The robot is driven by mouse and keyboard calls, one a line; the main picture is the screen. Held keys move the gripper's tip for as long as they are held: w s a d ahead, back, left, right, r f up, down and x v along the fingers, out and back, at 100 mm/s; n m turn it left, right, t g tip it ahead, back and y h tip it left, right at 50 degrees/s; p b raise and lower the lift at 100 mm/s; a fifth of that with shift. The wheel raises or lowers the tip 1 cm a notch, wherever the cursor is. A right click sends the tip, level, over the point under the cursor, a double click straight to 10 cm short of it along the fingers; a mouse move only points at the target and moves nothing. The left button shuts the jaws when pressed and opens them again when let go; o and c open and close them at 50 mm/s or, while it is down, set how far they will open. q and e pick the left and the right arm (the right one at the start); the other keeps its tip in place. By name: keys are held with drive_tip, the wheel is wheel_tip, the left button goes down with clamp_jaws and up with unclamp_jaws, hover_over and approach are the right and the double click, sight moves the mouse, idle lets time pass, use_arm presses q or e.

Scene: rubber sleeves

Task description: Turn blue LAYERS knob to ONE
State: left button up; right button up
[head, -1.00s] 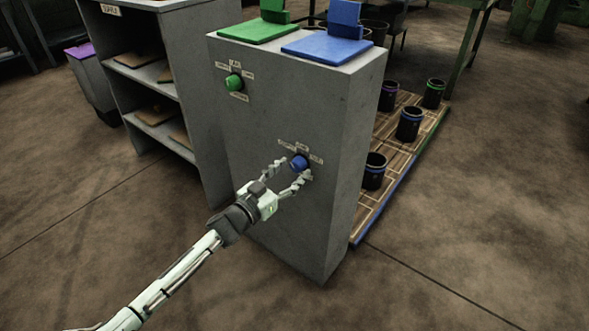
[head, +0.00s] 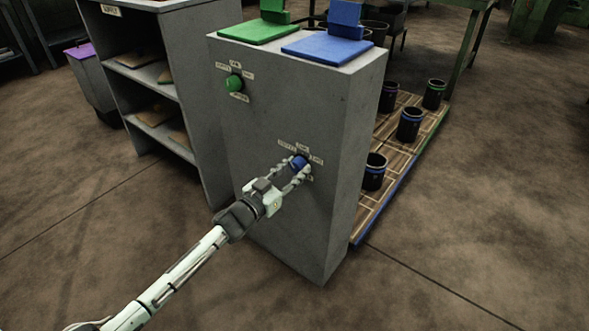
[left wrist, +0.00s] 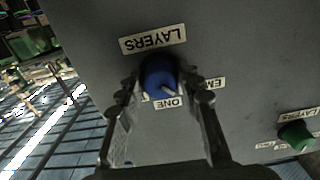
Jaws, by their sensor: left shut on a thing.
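The blue LAYERS knob (head: 299,161) is on the front of a grey cabinet, low and to the right. My left gripper (head: 295,168) is shut on it, with one finger on each side. In the left wrist view the knob (left wrist: 157,74) sits between the two fingertips. Its pale pointer mark slants down right, between the ONE label (left wrist: 169,103) and a partly hidden label starting "EM" (left wrist: 213,84). The LAYERS label (left wrist: 153,39) appears upside down there. A finger hides part of the label left of ONE. My right gripper is not in view.
A green knob (head: 234,83) with its own labels is higher on the same cabinet (head: 290,230). Green (head: 259,32) and blue (head: 327,49) plates lie on top. A shelf unit (head: 185,60) stands left. Black cups stand on a wooden mat (head: 394,175) at right.

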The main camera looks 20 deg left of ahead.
use_arm(q)
drive_tip(key=shift+m, duration=1.1)
drive_tip(key=m, duration=0.2)
drive_tip(key=shift+m, duration=0.3)
drive_tip(key=shift+m+b, duration=0.35)
drive_tip(key=shift+m, duration=1.75)
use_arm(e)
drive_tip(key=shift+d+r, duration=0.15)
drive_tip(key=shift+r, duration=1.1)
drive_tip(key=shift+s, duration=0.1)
use_arm(q)
drive_tip(key=o, duration=1.2)
drive_tip(key=shift+c, duration=0.2)
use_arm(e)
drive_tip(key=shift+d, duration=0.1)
